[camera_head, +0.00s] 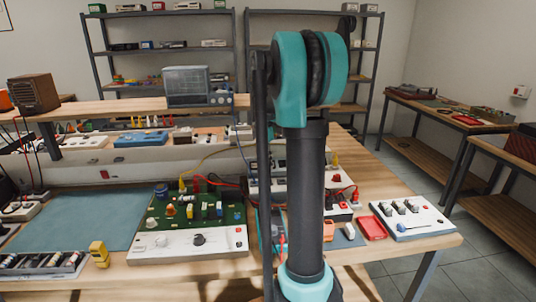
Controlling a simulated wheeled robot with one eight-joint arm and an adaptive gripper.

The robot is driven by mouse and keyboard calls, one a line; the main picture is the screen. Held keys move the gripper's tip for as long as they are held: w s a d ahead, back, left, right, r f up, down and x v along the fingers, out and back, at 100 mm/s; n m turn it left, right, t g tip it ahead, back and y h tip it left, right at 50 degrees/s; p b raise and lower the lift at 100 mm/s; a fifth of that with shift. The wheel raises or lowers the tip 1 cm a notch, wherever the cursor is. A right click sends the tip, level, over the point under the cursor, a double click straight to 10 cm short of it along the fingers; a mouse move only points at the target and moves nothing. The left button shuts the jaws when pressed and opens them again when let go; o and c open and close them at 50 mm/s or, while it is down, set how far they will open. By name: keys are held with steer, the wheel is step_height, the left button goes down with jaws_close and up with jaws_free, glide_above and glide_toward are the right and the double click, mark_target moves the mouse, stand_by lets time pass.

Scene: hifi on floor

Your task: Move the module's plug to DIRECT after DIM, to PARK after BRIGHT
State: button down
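A module with a green circuit board (172,208) and a white front panel (170,245) stands on the bench, left of my arm. The panel carries a dark knob and other small parts. Yellow, orange and blue components stand on the board. A yellow lead and a red lead run from its back edge towards the right, passing behind my arm. I cannot tell which piece is the plug. No DIRECT, PARK, DIM or BRIGHT label is readable, and I cannot tell any lamp's state. My arm crosses the middle of the view and hides part of the bench. My gripper cannot be made out.
A blue-green mat (85,222) lies left of the module. A yellow block (99,253) stands near the front edge beside a dark tray (42,264). Right of my arm are a red tray (371,228) and a white panel (414,220). An oscilloscope (187,85) stands on the raised shelf.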

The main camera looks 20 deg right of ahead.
steer(key=shift+f, duration=2.15)
steer(key=shift+f, duration=1)
stand_by(2.1)
steer(key=c, duration=1.4)
jaws_free()
steer(key=shift+o, duration=0.2)
steer(key=r, duration=0.8)
steer(key=a+r, duration=0.1)
steer(key=r, duration=0.2)
steer(key=shift+a+r, duration=0.1)
steer(key=shift+r, duration=2.85)
